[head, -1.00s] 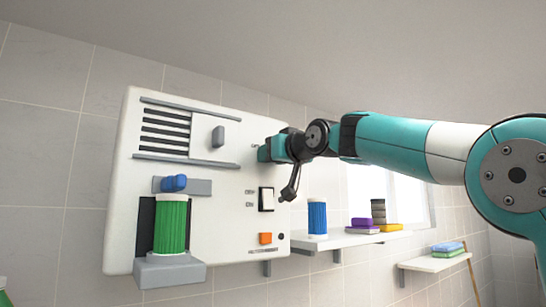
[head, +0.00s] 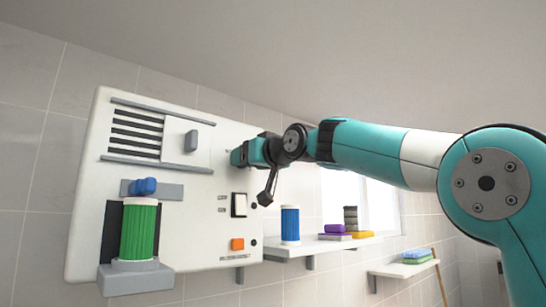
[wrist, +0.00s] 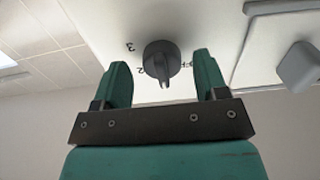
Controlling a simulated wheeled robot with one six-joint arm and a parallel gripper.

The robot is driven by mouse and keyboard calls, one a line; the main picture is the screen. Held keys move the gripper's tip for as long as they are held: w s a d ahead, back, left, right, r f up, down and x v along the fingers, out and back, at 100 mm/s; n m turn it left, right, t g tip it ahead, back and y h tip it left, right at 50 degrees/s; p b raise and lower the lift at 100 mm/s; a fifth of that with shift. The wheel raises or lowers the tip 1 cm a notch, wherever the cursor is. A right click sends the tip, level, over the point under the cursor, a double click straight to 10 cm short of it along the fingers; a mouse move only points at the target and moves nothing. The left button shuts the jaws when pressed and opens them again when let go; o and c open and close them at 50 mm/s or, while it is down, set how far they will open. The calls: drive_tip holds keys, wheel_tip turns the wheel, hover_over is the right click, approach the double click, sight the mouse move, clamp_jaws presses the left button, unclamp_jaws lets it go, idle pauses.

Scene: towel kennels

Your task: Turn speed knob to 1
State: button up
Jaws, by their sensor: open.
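The speed knob (wrist: 161,60) is a round dark grey dial with a raised grip on the white machine panel (head: 85,215). In the wrist view the marks 3 and 2 show to its left, and a mark at its right is partly hidden by a finger. My gripper (wrist: 162,80) is open, with one teal finger on each side of the knob and a gap on both sides. Whether the fingertips reach around the knob in depth is hard to tell. In the head view my gripper (head: 238,155) is at the panel's upper right and hides the knob.
The panel also carries a grey sliding handle (head: 191,141), a blue latch (head: 143,186), a green cylinder (head: 139,230), a rocker switch (head: 239,205) and an orange button (head: 237,244). A shelf (head: 318,246) with a blue cylinder (head: 290,225) stands right of the panel, below my arm.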

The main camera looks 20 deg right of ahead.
drive_tip(key=b+v, duration=0.6)
drive_tip(key=v, duration=1)
drive_tip(key=shift+b, duration=0.35)
drive_tip(key=shift+s, duration=0.15)
drive_tip(key=s+a+f+g, duration=0.1)
drive_tip(key=a+f+g, duration=0.15)
drive_tip(key=f, duration=0.65)
drive_tip(key=s+a+f+n+g, duration=0.1)
drive_tip(key=a+f+g, duration=0.15)
drive_tip(key=f, duration=0.65)
drive_tip(key=s+a+f+g, duration=0.1)
drive_tip(key=a+f+g, duration=0.15)
drive_tip(key=f, duration=0.65)
drive_tip(key=s+a+f+n+g+h, duration=0.1)
drive_tip(key=s+f+g, duration=0.8)
drive_tip(key=s+f, duration=1.1)
wheel_tip(320, 180, down, 4)
drive_tip(key=shift+a+f+n+g+b, duration=0.1)
drive_tip(key=shift+a+n+g+b, duration=0.3)
drive_tip(key=shift+a+n, duration=0.25)
